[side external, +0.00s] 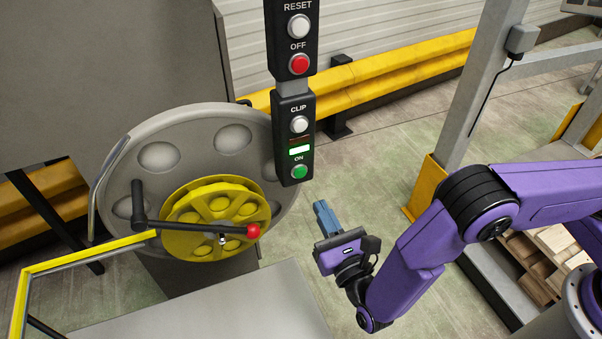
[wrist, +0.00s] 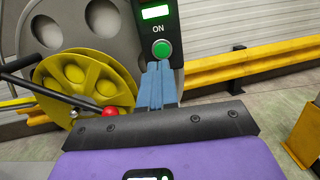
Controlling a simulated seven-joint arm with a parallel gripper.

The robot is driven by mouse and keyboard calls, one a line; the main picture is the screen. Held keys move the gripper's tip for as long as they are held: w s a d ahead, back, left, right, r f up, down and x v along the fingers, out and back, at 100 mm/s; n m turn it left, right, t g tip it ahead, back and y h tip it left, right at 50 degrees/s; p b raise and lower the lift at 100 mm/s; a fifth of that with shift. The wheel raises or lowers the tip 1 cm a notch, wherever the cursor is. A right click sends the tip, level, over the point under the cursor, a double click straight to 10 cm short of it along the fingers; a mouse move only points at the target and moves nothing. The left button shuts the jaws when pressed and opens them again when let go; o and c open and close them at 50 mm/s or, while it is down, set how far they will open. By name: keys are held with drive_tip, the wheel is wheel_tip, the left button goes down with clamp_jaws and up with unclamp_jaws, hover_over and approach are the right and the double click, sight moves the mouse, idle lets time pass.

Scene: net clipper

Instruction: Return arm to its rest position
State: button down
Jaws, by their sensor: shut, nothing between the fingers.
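My gripper (side external: 322,213) has blue fingers pressed together with nothing between them. In the side external view it hangs in free air below and right of the button panel, apart from it. In the wrist view the closed fingers (wrist: 158,82) point forward and overlap the panel's lower edge, just under the green ON button (wrist: 161,49). The arm is bent, reaching in from the right.
The button panel (side external: 281,140) hangs on a post, its display lit green. A grey wheel (side external: 125,160) with a yellow hub (side external: 190,243) and red-tipped lever (side external: 253,231) stands left. A grey table (side external: 230,310) lies below. A post (side external: 470,110) and wood stacks (side external: 530,262) stand right.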

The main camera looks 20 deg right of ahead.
drive_tip(key=s, duration=0.8)
drive_tip(key=shift+s, duration=0.2)
drive_tip(key=d+r+m+g+h, duration=0.4)
drive_tip(key=d+m+g, duration=0.15)
drive_tip(key=d, duration=0.35)
drive_tip(key=d+r+m+g+h, duration=0.5)
drive_tip(key=d+m, duration=0.2)
drive_tip(key=d, duration=0.2)
drive_tip(key=s+d+r+m+g+y, duration=0.4)
drive_tip(key=s+d+m+g+y, duration=0.5)
drive_tip(key=s+m, duration=0.2)
drive_tip(key=shift+s+d, duration=0.15)
drive_tip(key=shift+s, duration=0.95)
